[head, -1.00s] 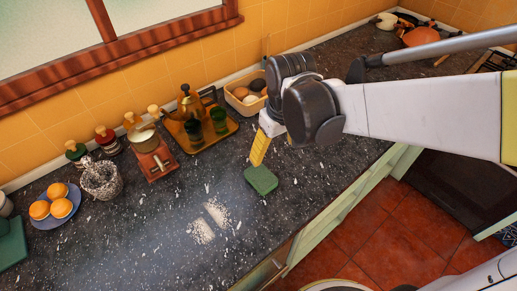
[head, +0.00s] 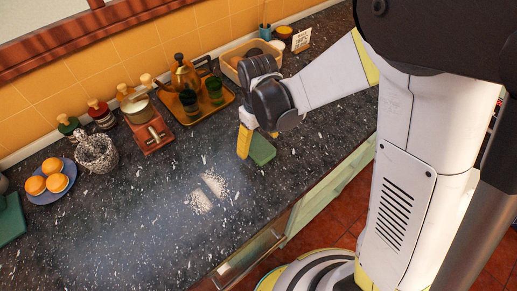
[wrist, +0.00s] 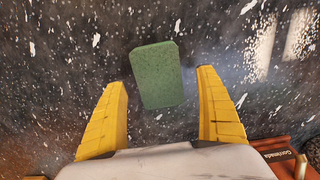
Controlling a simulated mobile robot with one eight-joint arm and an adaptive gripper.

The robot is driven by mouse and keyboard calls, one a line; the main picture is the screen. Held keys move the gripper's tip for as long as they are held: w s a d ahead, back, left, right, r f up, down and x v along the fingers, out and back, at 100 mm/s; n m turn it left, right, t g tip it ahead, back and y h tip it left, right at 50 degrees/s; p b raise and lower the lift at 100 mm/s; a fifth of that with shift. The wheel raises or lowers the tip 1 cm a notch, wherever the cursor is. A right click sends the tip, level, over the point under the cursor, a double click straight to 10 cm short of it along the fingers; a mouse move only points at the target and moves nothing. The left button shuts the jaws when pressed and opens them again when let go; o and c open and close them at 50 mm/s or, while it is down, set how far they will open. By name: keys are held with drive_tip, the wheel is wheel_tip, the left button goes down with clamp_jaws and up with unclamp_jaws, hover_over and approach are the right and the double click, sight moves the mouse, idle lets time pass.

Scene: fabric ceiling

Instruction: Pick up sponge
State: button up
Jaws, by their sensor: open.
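The green sponge (head: 261,149) lies flat on the dark speckled counter. In the wrist view the sponge (wrist: 157,74) is a green block between and a little beyond my two yellow fingertips, apart from both. My gripper (wrist: 166,75) is open and empty. In the head view my gripper (head: 255,135) points down at the counter, with one yellow finger beside the sponge's left side. The other finger is mostly hidden behind the wrist and sponge area.
White crumbs (head: 199,202) lie left of the sponge. A tray (head: 190,120) with a teapot and green cups, a wooden grinder box (head: 152,137), a granite mortar (head: 97,155) and a blue plate (head: 47,197) of orange buns stand further left.

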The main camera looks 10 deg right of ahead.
sight(259, 145)
wheel_tip(259, 145, down, 3)
drive_tip(key=shift+f+b, duration=0.1)
drive_tip(key=shift+b, duration=0.3)
drive_tip(key=c, duration=0.9)
drive_tip(key=shift+r, duration=0.25)
wheel_tip(259, 145, up, 5)
drive_tip(key=shift+d+f+p, duration=0.15)
drive_tip(key=shift+f+p, duration=0.05)
drive_tip(key=shift+p, duration=1)
drive_tip(key=s+d+r+p, duration=0.1)
drive_tip(key=d+r, duration=0.1)
drive_tip(key=d, duration=0.1)
drive_tip(key=s+d+r, duration=0.1)
drive_tip(key=d+r, duration=0.1)
drive_tip(key=d, duration=0.2)
drive_tip(key=s+d+r+p, duration=0.1)
drive_tip(key=d+r, duration=0.1)
drive_tip(key=d, duration=0.2)
drive_tip(key=shift+r+p, duration=0.1)
drive_tip(key=shift+p, duration=0.25)
drive_tip(key=shift+c, duration=0.2)
